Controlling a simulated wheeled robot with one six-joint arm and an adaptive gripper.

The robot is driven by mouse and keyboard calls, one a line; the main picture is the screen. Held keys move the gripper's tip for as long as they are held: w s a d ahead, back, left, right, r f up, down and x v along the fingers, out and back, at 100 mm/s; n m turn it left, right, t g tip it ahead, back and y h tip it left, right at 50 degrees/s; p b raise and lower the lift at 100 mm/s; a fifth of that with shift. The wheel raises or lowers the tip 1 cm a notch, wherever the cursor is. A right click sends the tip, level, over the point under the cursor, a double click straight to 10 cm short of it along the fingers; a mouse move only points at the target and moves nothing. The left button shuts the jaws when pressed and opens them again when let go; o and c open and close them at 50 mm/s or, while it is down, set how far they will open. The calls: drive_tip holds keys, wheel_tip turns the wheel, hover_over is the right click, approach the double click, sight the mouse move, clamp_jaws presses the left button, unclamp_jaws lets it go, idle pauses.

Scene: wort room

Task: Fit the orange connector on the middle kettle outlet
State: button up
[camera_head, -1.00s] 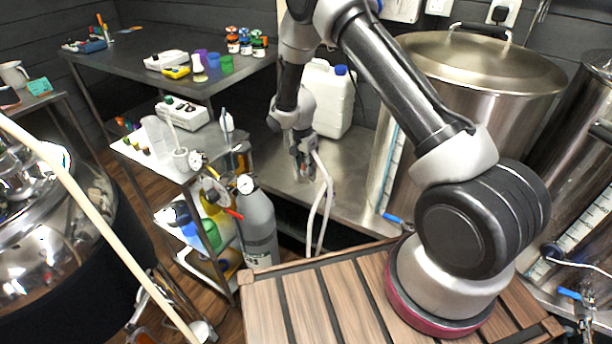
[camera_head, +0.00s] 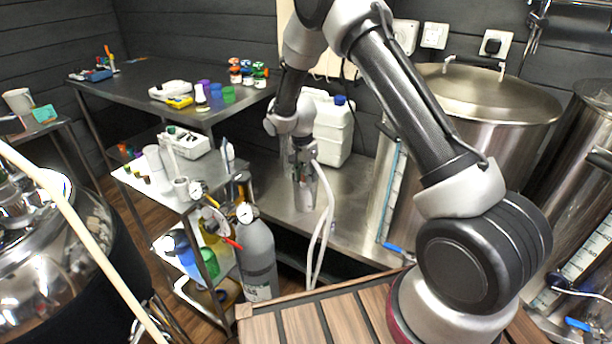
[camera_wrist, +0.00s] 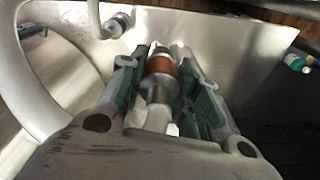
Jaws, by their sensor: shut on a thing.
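My gripper (camera_wrist: 158,82) is shut on a silver fitting with an orange band (camera_wrist: 161,68), the orange connector, held between green-padded fingers in the wrist view. In the head view my gripper (camera_head: 304,200) hangs over the steel bench left of the large lidded kettle (camera_head: 480,140); the connector is too small to make out there. A white hose (camera_head: 328,215) hangs beside the gripper. The kettle's blue-handled valve (camera_head: 395,248) is low on its front, to the right of and apart from my gripper. Another kettle (camera_head: 590,210) with a blue handle stands at the right edge. Which outlet is the middle one is unclear.
A white jug (camera_head: 332,135) stands on the bench behind my gripper. A grey gas cylinder (camera_head: 257,260) and a loaded trolley (camera_head: 178,205) stand to the left. A second metal hose end (camera_wrist: 118,25) shows in the wrist view. A slatted wooden top (camera_head: 330,318) lies in front.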

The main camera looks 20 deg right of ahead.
drive_tip(key=shift+r, duration=2.25)
